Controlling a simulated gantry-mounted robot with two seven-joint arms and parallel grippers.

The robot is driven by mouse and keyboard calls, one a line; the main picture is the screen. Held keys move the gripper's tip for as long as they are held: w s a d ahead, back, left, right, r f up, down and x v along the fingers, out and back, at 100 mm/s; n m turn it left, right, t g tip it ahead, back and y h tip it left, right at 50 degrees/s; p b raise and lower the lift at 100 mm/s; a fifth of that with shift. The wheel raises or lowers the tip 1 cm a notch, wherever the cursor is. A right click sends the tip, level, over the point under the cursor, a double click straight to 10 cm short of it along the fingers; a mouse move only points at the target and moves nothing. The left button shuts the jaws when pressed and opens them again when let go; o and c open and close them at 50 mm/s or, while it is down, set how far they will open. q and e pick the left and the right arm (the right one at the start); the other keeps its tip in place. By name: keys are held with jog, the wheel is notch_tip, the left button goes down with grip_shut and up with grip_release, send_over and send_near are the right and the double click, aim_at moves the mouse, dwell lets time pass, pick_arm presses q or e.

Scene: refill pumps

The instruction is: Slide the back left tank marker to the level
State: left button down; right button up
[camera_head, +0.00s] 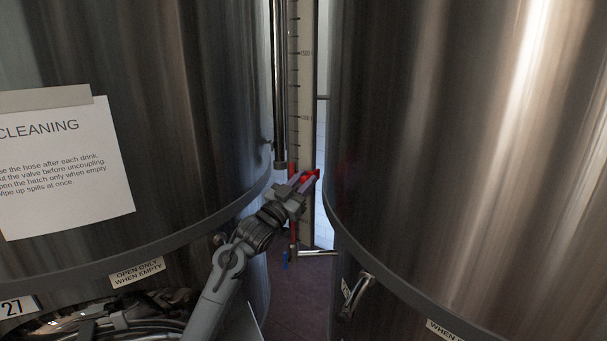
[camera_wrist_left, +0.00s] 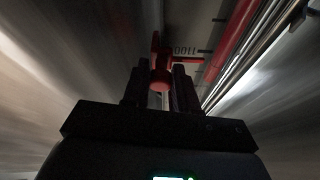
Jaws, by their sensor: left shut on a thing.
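A level gauge (camera_head: 304,90) with a pale printed scale stands upright in the gap between two large steel tanks. The red marker (camera_head: 311,175) sits on the scale, below the lower printed numbers in the head view. My left gripper (camera_head: 304,180) reaches into the gap and is shut on the marker. In the left wrist view the red marker (camera_wrist_left: 161,72) is between the dark fingers (camera_wrist_left: 161,90), beside a scale mark that seems to read 1100, upside down. A red column (camera_wrist_left: 240,45) runs along the scale. My right gripper is not in view.
The left tank (camera_head: 200,90) and right tank (camera_head: 460,130) leave only a narrow gap around my arm. A cleaning notice (camera_head: 65,165) is on the left tank. A valve handle (camera_head: 356,293) juts from the right tank. A blue-handled fitting (camera_head: 286,259) is low by the gauge.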

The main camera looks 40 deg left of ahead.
pick_arm(q)
jog(key=shift+f, duration=0.2)
jog(key=c, duration=0.9)
grip_release()
jog(key=shift+r, duration=0.1)
jog(key=shift+s, duration=0.1)
jog(key=b+v, duration=0.2)
jog(key=v, duration=0.8)
jog(key=shift+s+f, duration=0.25)
